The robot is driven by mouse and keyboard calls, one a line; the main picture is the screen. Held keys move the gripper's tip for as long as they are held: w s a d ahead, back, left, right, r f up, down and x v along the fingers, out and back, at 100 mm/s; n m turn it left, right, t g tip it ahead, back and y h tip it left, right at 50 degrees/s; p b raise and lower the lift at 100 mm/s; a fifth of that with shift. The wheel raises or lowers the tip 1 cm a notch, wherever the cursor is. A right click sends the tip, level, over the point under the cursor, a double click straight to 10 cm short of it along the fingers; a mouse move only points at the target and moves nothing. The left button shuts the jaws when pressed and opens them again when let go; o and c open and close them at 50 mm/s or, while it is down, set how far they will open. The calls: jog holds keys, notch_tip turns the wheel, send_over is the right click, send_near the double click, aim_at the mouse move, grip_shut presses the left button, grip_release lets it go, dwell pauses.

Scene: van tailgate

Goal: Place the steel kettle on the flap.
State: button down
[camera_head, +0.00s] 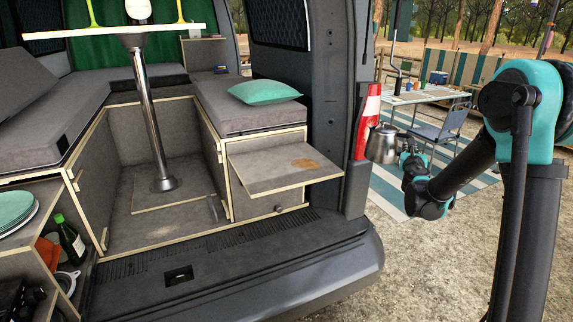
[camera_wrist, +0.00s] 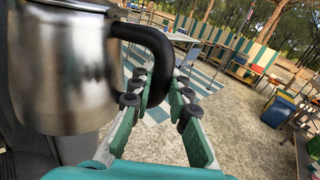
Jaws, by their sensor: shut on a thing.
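The steel kettle (camera_head: 382,144) hangs in the air beside the van's rear right corner in the head view. It also fills the left of the wrist view (camera_wrist: 62,75), close to upright, with its black handle (camera_wrist: 157,62) between the fingers. My gripper (camera_wrist: 160,98) is shut on that handle; in the head view my gripper (camera_head: 408,160) is at the kettle's right side. The flap (camera_head: 270,172) is a grey folded-out board with a light wooden edge and a brown stain, bare on top. The kettle is to the right of the flap, apart from it.
A green pillow (camera_head: 264,91) lies on the bench behind the flap. A camping table (camera_head: 420,95) and chair (camera_head: 450,130) stand behind the kettle.

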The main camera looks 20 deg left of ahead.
jog(key=s+a+r+n+y, duration=0.1)
jog(key=s+a+r, duration=0.3)
jog(key=a, duration=0.5)
jog(key=s+a+r+y, duration=0.1)
jog(key=s+a+r, duration=0.3)
jog(key=a, duration=0.5)
notch_tip(320, 180, up, 12)
jog(key=n+y, duration=0.1)
send_over(311, 170)
jog(key=shift+g, duration=0.3)
jog(key=f, duration=1.9)
jog(key=shift+w+f, duration=0.2)
jog(key=shift+w, duration=0.1)
jog(key=c, duration=1.5)
grip_release()
jog(key=shift+o, duration=0.2)
jog(key=shift+s, duration=0.1)
